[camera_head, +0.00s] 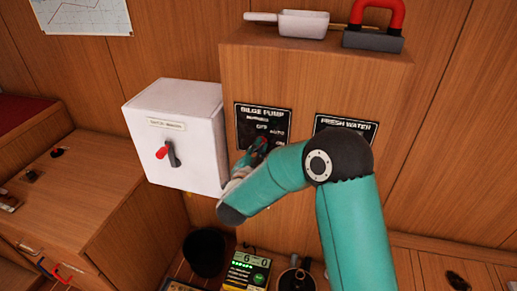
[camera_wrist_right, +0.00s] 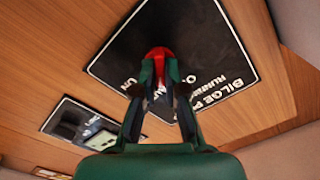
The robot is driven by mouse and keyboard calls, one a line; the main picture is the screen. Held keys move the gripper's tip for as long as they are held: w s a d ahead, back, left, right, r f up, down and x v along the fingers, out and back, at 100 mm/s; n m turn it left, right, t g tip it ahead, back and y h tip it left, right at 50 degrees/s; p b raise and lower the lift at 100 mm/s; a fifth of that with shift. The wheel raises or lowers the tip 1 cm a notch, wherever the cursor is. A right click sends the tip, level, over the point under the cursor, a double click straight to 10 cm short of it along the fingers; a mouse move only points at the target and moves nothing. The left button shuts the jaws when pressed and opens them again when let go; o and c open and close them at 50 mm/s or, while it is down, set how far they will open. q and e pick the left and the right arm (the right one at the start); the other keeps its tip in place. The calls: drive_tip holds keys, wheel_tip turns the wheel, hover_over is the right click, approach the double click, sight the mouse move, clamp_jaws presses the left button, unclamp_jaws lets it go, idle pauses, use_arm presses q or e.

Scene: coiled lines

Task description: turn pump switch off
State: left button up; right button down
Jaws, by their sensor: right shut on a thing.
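The bilge pump panel (camera_head: 263,121) is a black plate with white lettering on the front of a wooden cabinet. It also shows in the right wrist view (camera_wrist_right: 206,45), tilted. Its red switch (camera_wrist_right: 158,54) sits on the plate, between the fingertips of my right gripper (camera_wrist_right: 160,75). The right gripper is shut on the red switch. In the head view my right gripper (camera_head: 257,150) is at the lower part of the panel and covers much of the switch. Which label the switch points to cannot be told. My left gripper is not in view.
A white box (camera_head: 183,130) with a red-tipped lever stands just left of the panel. A fresh water panel (camera_head: 346,125) is to the right, partly behind my arm. A white scoop (camera_head: 303,23) and a red-handled block (camera_head: 373,39) lie on the cabinet top. A dark bin (camera_head: 205,253) stands below.

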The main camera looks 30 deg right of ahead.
drive_tip(key=shift+a+n, duration=0.1)
drive_tip(key=shift+n, duration=4)
drive_tip(key=c, duration=1.2)
unclamp_jaws()
drive_tip(key=shift+c, duration=0.2)
drive_tip(key=shift+a, duration=0.1)
drive_tip(key=v, duration=1.1)
drive_tip(key=shift+s+a, duration=0.3)
